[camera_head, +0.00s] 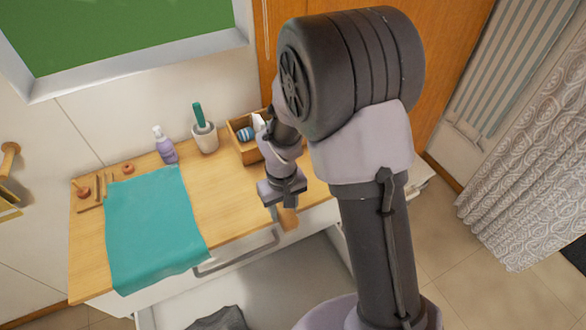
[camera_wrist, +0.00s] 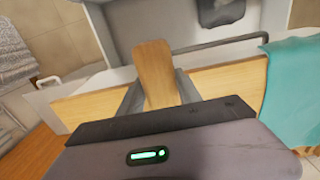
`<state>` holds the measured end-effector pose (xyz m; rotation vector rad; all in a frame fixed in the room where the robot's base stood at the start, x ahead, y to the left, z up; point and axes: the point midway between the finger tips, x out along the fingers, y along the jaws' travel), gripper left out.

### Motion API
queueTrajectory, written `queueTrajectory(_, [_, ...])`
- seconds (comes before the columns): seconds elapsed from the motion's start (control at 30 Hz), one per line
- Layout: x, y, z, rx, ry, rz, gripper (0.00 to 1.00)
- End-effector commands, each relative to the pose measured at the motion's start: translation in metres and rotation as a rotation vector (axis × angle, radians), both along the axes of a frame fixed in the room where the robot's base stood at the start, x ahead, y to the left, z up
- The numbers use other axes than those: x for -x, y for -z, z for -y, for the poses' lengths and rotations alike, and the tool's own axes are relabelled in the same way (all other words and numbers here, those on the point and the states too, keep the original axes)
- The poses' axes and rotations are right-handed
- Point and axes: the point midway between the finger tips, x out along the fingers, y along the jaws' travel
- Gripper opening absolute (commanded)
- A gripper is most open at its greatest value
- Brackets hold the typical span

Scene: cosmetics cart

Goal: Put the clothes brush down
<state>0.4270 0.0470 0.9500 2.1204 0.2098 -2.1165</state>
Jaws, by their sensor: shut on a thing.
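My gripper (camera_head: 284,200) is shut on the clothes brush (camera_head: 288,218), which shows as a light wooden piece below the fingers. In the wrist view the brush (camera_wrist: 154,72) sticks out between the two fingers of my gripper (camera_wrist: 158,92). The gripper and brush are over the front edge of the wooden cart top (camera_head: 232,208), near the drawer front. Whether the brush touches anything is not clear. The rest of the brush is hidden by the gripper.
A teal cloth (camera_head: 150,230) hangs over the cart's front. A purple pump bottle (camera_head: 165,145), a white cup with a green-handled item (camera_head: 204,136) and a wooden box (camera_head: 246,150) stand at the back. An open drawer (camera_head: 270,278) holds a dark cloth (camera_head: 218,319). The top between cloth and gripper is clear.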

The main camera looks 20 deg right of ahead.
Motion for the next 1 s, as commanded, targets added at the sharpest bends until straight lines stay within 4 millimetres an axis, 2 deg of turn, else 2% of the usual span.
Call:
queueTrajectory(0.2, [-0.072,0.011,0.026,0.000,0.003,0.003,0.08])
queueTrajectory(0.3, [-0.101,0.014,0.037,0.001,0.002,0.002,0.08])
queueTrajectory(0.4, [-0.119,0.015,0.043,0.000,0.001,0.001,0.08])
queueTrajectory(0.53, [-0.133,0.016,0.048,0.000,0.001,0.000,0.08])
queueTrajectory(0.7, [-0.131,0.051,0.048,-0.001,0.001,-0.002,0.08])
queueTrajectory(1.0, [-0.132,0.052,0.047,0.000,0.000,0.000,0.08])
